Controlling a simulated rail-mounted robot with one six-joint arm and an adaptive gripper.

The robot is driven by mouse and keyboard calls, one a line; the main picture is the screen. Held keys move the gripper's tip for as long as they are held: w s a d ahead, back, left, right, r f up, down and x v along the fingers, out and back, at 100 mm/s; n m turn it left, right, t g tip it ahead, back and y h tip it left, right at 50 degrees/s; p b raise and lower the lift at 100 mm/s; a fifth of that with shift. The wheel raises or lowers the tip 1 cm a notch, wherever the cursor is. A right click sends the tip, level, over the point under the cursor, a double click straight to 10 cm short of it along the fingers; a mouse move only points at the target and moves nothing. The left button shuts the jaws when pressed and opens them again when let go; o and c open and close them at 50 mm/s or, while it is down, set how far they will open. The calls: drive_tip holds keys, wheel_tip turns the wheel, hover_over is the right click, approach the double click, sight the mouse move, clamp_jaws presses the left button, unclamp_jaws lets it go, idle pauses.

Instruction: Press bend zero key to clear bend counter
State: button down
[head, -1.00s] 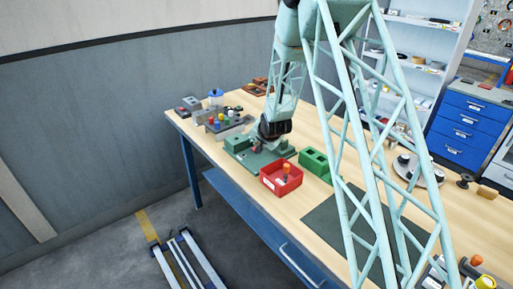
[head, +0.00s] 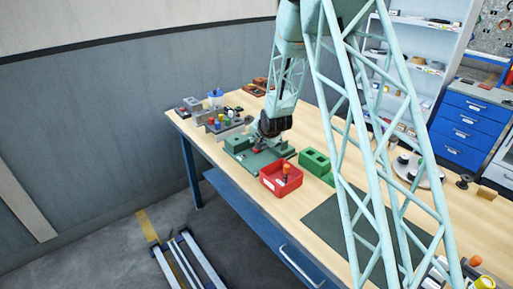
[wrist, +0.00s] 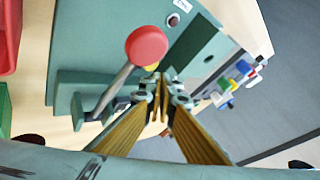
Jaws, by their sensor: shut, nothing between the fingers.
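The green bending fixture (head: 268,163) stands on the bench, and its green plate (wrist: 205,58) fills much of the wrist view. A lever with a red ball knob (wrist: 147,46) crosses the plate. In the head view my gripper (head: 260,147) is low over the fixture, and contact cannot be told.
A red bin (head: 270,184) with an orange-topped item stands in front of the fixture. A grey holder with coloured knobs (head: 222,126) is behind left. A dark mat (head: 325,225) lies on the right.

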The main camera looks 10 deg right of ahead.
idle(0.3)
drive_tip(key=shift+r+p, duration=0.85)
drive_tip(key=shift+r, duration=1.65)
